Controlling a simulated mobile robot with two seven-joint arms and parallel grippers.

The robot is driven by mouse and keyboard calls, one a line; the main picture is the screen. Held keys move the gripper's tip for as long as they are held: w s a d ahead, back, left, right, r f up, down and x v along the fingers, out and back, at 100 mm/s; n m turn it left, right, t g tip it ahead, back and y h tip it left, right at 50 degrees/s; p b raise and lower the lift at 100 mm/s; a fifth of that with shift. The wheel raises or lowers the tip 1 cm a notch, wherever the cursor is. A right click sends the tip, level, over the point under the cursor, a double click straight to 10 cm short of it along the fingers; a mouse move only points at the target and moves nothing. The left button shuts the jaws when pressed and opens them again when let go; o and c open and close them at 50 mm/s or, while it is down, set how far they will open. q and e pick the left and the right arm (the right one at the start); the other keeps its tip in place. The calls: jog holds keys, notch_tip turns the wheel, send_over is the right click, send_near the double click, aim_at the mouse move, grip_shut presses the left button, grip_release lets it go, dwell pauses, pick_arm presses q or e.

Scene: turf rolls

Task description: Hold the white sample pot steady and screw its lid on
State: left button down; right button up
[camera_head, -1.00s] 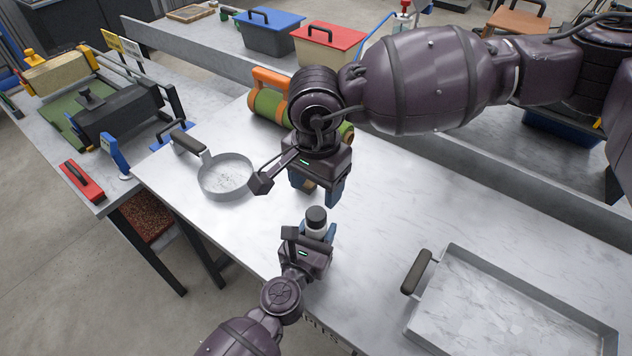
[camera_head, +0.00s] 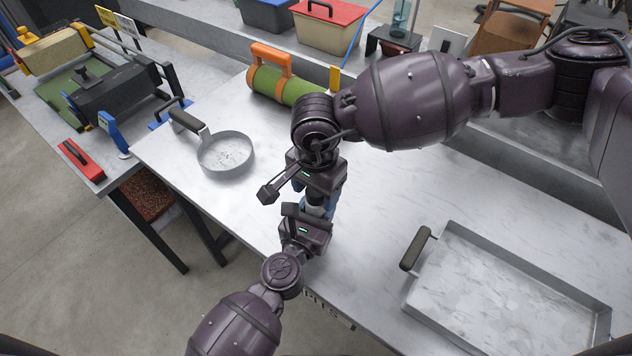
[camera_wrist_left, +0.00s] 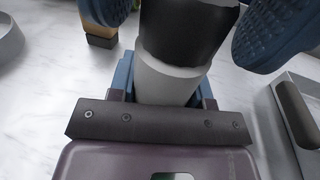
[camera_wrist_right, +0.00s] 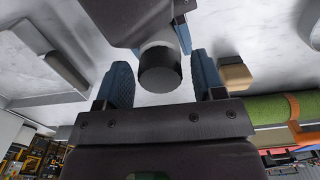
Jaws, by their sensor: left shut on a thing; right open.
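The white sample pot (camera_wrist_left: 168,82) stands upright between the fingers of my left gripper (camera_head: 312,218), which is shut on it. A black lid (camera_wrist_left: 188,30) sits on top of the pot; whether its thread is engaged cannot be told. My right gripper (camera_head: 324,190) is above the left one, pointing down. In the right wrist view its blue fingers are open, one on each side of the lid (camera_wrist_right: 160,72), with gaps showing. In the head view the right gripper hides the lid and most of the pot.
A small wooden block (camera_wrist_right: 236,73) lies close to the grippers. A round pan (camera_head: 226,155) is at left, a grey tray (camera_head: 425,262) at right, and a green roll with an orange handle (camera_head: 268,82) behind. The bench between pan and tray is otherwise clear.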

jog(key=c, duration=0.9)
jog(key=o, duration=1)
jog(key=shift+r, duration=2.3)
jog(key=shift+r, duration=0.1)
jog(key=shift+c, duration=0.5)
jog(key=shift+r, duration=1.65)
